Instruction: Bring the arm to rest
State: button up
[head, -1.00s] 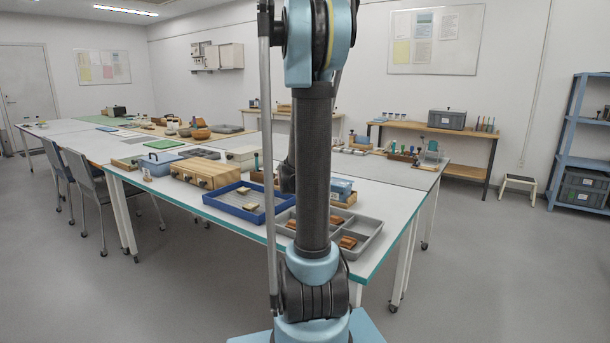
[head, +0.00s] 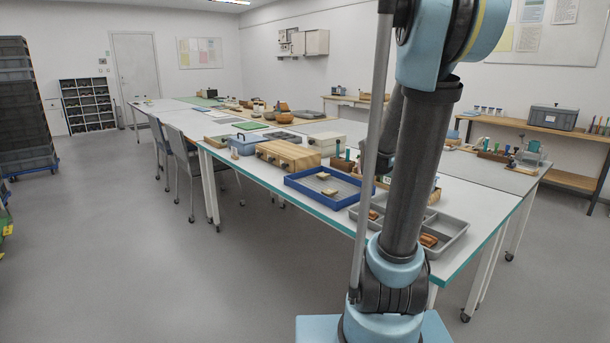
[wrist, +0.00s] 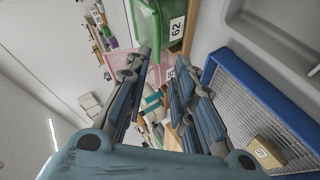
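My arm (head: 408,170) stands upright in the head view, in front of the near end of the long table; its gripper does not show there. In the wrist view my gripper (wrist: 163,58) has its two dark fingers apart, with nothing between them but background.
On the white table (head: 470,203) are a blue tray (head: 316,197), a grey divided tray (head: 455,228) holding brown pieces, and a wooden box (head: 288,155). Chairs (head: 185,150) line its left side. Open floor (head: 130,240) lies to the left; dark stacked crates (head: 25,110) stand at the far left.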

jog(key=s+a+f+m+g+y, duration=0.1)
jog(key=s+a+m+g+y, duration=0.2)
jog(key=s+a, duration=0.45)
jog(key=s+a+f+m+g+y, duration=0.15)
jog(key=s+a+m, duration=0.3)
jog(key=s, duration=0.65)
jog(key=s+f+g, duration=0.2)
jog(key=s+f, duration=0.3)
jog(key=s, duration=0.3)
jog(key=s+f+g, duration=0.2)
jog(key=s+f, duration=0.3)
jog(key=s, duration=0.3)
jog(key=shift+a+f+y, duration=0.25)
jog(key=shift+a+y, duration=0.1)
jog(key=shift+n, duration=0.25)
